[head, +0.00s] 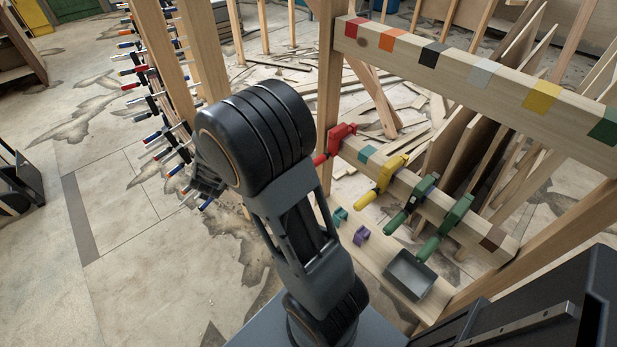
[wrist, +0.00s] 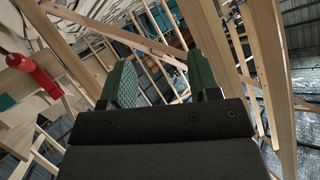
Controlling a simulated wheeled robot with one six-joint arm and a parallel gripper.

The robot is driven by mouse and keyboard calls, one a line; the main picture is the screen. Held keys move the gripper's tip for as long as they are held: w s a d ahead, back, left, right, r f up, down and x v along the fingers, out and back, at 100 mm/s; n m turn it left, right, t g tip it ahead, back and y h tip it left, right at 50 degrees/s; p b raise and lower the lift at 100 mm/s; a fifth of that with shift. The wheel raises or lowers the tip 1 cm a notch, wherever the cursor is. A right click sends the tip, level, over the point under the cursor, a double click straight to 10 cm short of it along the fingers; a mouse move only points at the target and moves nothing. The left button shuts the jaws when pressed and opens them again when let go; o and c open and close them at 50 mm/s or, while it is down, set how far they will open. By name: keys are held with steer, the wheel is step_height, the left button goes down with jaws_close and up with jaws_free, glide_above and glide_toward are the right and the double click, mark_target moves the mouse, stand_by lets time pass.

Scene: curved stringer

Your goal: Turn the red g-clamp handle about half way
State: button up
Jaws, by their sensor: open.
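The red g-clamp (head: 341,137) is fixed on the lower wooden beam, at its left end by the post. Its red handle (head: 320,160) points down and left, partly hidden by my arm. In the wrist view the red g-clamp's red part (wrist: 40,77) shows at the left edge, outside my fingers. My gripper (wrist: 163,82) is open with green-padded fingers and nothing between them. In the head view my gripper (head: 207,187) is mostly hidden behind my arm, left of the clamp and apart from it.
A yellow clamp (head: 381,180) and two green clamps (head: 411,204) (head: 444,226) sit farther right on the beam (head: 483,233). Below are a teal clip (head: 340,216), a purple clip (head: 361,235) and a grey tray (head: 409,274). A clamp-covered post row (head: 170,100) stands left.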

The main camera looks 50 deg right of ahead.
steer(key=s+d+f+m+g+h+b, duration=0.2)
steer(key=s+d+f+m+g+h, duration=0.15)
steer(key=d+f+h, duration=0.35)
steer(key=m+g+h+b, duration=0.3)
steer(key=g, duration=0.5)
glide_toward(318, 161)
steer(key=d, duration=0.6)
steer(key=shift+w+d+f+b, duration=0.2)
steer(key=shift+f+b, duration=0.2)
steer(key=c, duration=0.9)
steer(key=shift+c, duration=0.2)
